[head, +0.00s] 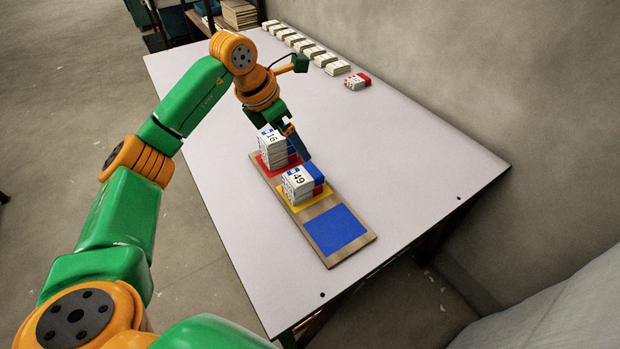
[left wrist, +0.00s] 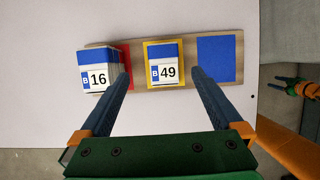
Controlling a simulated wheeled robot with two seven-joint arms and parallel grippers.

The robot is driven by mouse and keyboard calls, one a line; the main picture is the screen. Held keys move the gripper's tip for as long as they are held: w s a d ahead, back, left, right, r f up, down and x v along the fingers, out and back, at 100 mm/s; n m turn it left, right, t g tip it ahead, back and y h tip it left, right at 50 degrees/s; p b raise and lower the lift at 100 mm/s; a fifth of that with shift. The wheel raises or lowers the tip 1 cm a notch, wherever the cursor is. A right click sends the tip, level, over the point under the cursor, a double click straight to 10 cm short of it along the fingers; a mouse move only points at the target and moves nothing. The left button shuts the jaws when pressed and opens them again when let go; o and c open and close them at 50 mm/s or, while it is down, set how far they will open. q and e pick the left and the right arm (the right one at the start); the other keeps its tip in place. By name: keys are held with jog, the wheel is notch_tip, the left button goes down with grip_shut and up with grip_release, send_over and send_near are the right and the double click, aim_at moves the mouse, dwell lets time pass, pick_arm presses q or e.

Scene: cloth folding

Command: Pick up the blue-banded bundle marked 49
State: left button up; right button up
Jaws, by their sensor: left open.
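The bundle marked 49 (head: 300,184) is a white stack with a blue band and a red patch on its side. It stands on the yellow square of a wooden board (head: 349,255). In the left wrist view, the bundle (left wrist: 164,72) shows its label "B 49" between my fingers. My left gripper (head: 296,146) is open above and behind it, apart from it, and its fingers frame it in the wrist view (left wrist: 158,78). My right gripper (left wrist: 286,82) seems to show small at the right edge of the wrist view; its jaws are unclear.
The bundle marked 16 (head: 271,150) stands on the board's red square, close beside the left gripper. The blue square (head: 335,229) is bare. Several white bundles (head: 303,46) line the table's far edge, with a red-banded one (head: 358,81) at the end. The table's right side is clear.

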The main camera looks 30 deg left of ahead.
pick_arm(q)
jog(key=b, duration=0.3)
send_near(303, 174)
jog(key=shift+w+d+f, duration=0.1)
jog(key=shift+w+f, duration=0.6)
jog(key=shift+f, duration=0.1)
jog(key=x, duration=0.6)
jog(key=shift+s+d+f+p, duration=0.1)
jog(key=shift+s+f+p, duration=0.1)
jog(key=shift+f+p, duration=0.25)
jog(key=shift+f, duration=0.1)
pick_arm(e)
notch_tip(303, 174, down, 4)
jog(key=shift+s+r, duration=0.15)
jog(key=shift+r, duration=0.1)
pick_arm(q)
jog(key=shift+f, duration=0.2)
pick_arm(e)
jog(key=shift+f, duration=0.1)
